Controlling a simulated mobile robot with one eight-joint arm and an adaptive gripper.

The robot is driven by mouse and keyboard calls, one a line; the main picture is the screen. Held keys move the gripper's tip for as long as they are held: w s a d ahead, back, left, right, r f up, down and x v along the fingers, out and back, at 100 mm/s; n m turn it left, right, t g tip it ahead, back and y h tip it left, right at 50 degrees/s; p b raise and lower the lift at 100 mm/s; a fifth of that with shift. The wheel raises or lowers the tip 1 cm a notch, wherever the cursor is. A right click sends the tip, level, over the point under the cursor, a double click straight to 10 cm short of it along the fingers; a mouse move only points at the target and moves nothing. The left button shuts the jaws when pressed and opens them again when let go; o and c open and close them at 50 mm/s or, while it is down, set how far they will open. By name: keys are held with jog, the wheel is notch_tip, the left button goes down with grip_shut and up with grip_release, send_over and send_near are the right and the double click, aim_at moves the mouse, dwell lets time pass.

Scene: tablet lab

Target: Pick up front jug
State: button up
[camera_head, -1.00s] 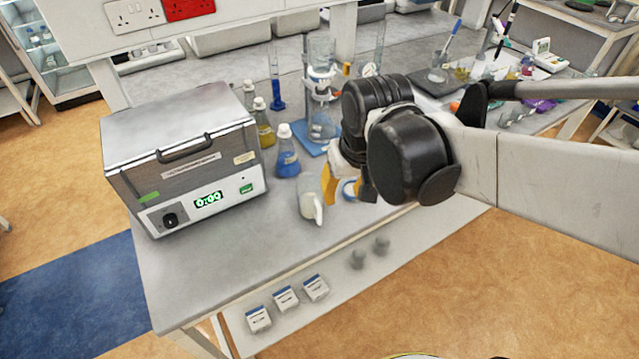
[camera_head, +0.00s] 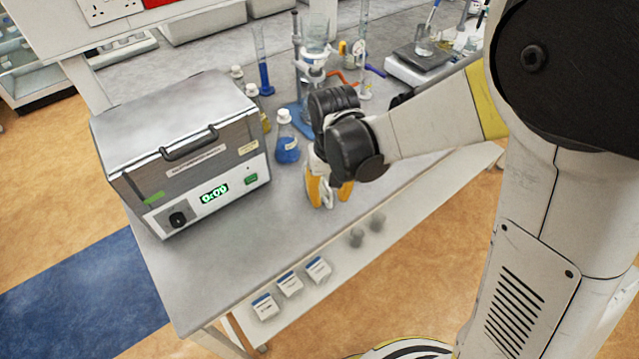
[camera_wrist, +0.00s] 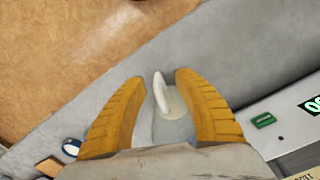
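The jug (camera_wrist: 171,105) is pale, with a white handle, and stands on the bench top. In the wrist view it shows between the two yellow fingers, its handle pointing towards the bench edge. My gripper (camera_wrist: 160,82) is open around it; a gap shows on the left finger's side, and I cannot tell whether the right finger touches it. In the head view my gripper (camera_head: 329,198) points down near the bench's front edge and hides most of the jug.
A metal water bath (camera_head: 185,150) stands to the left of my gripper. A flask of blue liquid (camera_head: 287,146) stands close behind it, with a stand on a blue base (camera_head: 302,112) beyond. A balance (camera_head: 415,68) is at the back right. Labelled boxes (camera_head: 290,284) lie on the lower shelf.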

aim_at(330, 206)
notch_tip(330, 206, down, 4)
jog(key=shift+w+d+f+b, duration=0.15)
jog(key=shift+f+b, duration=0.1)
jog(key=shift+b, duration=0.6)
jog(key=shift+r, duration=0.1)
grip_shut()
jog(key=shift+r, duration=0.1)
jog(key=shift+r+p, duration=0.6)
jog(key=shift+r, duration=0.45)
jog(key=shift+r+p, duration=0.4)
jog(key=shift+r, duration=0.55)
jog(key=d+r+p, duration=0.1)
jog(key=d+r, duration=0.2)
jog(key=d, duration=0.2)
jog(key=w+d+r+p, duration=0.1)
jog(key=d+r+p, duration=0.1)
jog(key=d, duration=0.4)
jog(key=shift+w+d+r, duration=0.2)
jog(key=shift+d+r, duration=0.05)
jog(key=shift+r, duration=0.6)
